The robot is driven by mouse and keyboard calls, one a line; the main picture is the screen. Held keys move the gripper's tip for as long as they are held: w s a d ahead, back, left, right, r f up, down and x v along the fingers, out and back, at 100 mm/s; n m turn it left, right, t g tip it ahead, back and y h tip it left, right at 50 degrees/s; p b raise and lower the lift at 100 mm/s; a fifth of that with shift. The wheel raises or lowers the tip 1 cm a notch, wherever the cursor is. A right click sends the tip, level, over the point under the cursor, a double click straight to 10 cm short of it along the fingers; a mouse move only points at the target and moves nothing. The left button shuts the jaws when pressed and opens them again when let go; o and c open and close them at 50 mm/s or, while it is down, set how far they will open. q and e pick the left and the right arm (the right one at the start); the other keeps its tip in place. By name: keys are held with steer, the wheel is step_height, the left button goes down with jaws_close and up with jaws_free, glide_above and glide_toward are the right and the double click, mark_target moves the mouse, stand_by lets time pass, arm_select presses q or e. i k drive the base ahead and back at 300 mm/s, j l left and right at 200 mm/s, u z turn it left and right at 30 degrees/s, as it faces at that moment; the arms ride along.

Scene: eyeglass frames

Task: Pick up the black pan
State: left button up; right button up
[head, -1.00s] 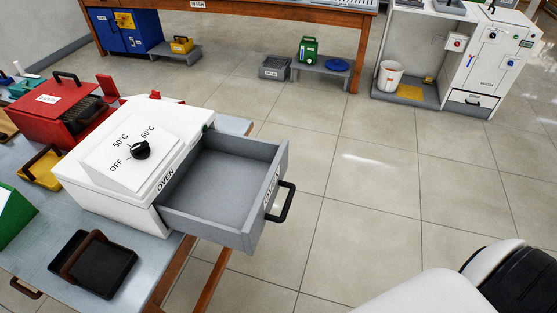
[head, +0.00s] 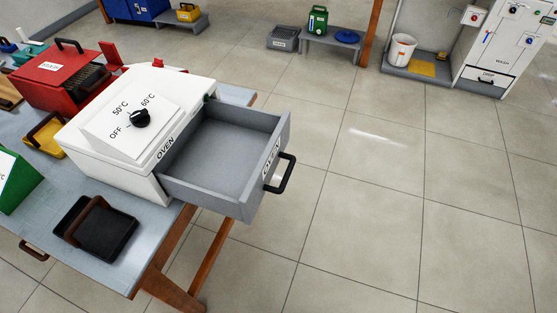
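The black pan (head: 108,232) is a dark, shallow square tray with a brown handle (head: 84,221) arching along its left side. It lies flat on the grey-blue table (head: 138,270) near the table's front edge, in front of the white oven. The pan looks empty and nothing touches it. Neither of my grippers shows in the head view.
The white oven (head: 122,133) has its grey drawer (head: 226,152) pulled out past the table's right edge, empty, with a black handle (head: 281,173). A green box (head: 15,183), yellow pan (head: 47,135) and red box (head: 57,80) stand to the left. Floor at right is clear.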

mark_target(99, 230)
steer(key=u, duration=1.6)
steer(key=l, duration=0.1)
